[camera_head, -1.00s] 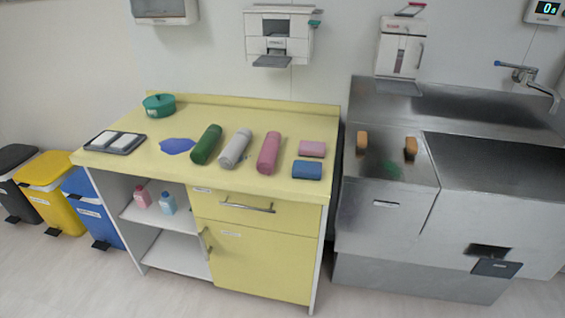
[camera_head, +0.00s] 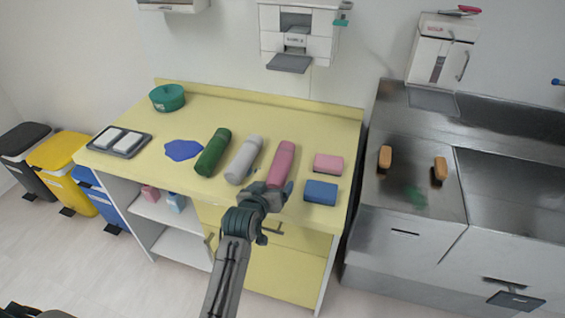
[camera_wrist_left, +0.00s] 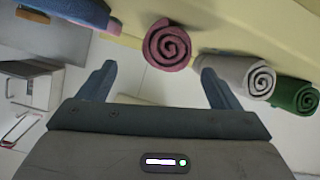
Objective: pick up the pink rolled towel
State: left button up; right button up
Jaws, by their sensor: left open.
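The pink rolled towel (camera_head: 283,160) lies on the yellow counter between the grey roll (camera_head: 243,160) and the folded towels. My left gripper (camera_head: 268,188) is at the counter's front edge, at the near end of the pink roll. In the left wrist view its two open fingers (camera_wrist_left: 158,72) point at the pink roll's spiral end (camera_wrist_left: 168,45). That end shows in the gap between the fingertips, a little beyond them. Nothing is held. In the head view the gripper hides part of the roll's near end. My right gripper is not in view.
The green roll (camera_head: 213,153) lies left of the grey roll. Folded pink (camera_head: 328,163) and blue (camera_head: 321,193) towels lie close on the right. A blue patch (camera_head: 183,150), a tray (camera_head: 119,142) and a green pot (camera_head: 167,97) are further left. A metal sink unit (camera_head: 400,210) stands right.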

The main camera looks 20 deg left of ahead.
aim_at(272, 182)
pick_arm(q)
jog(key=shift+x, duration=1)
jog(key=shift+w+a+f+p, duration=0.15)
jog(key=shift+w+a+p, duration=0.1)
jog(key=shift+w+p, duration=0.35)
jog(key=x, duration=0.1)
jog(key=p+x, duration=0.1)
jog(key=x, duration=0.1)
jog(key=shift+a, duration=0.25)
jog(key=shift+w+f, duration=0.3)
jog(key=shift+w, duration=0.1)
jog(key=shift+s, duration=0.1)
jog(key=c, duration=1.1)
jog(key=shift+r, duration=0.15)
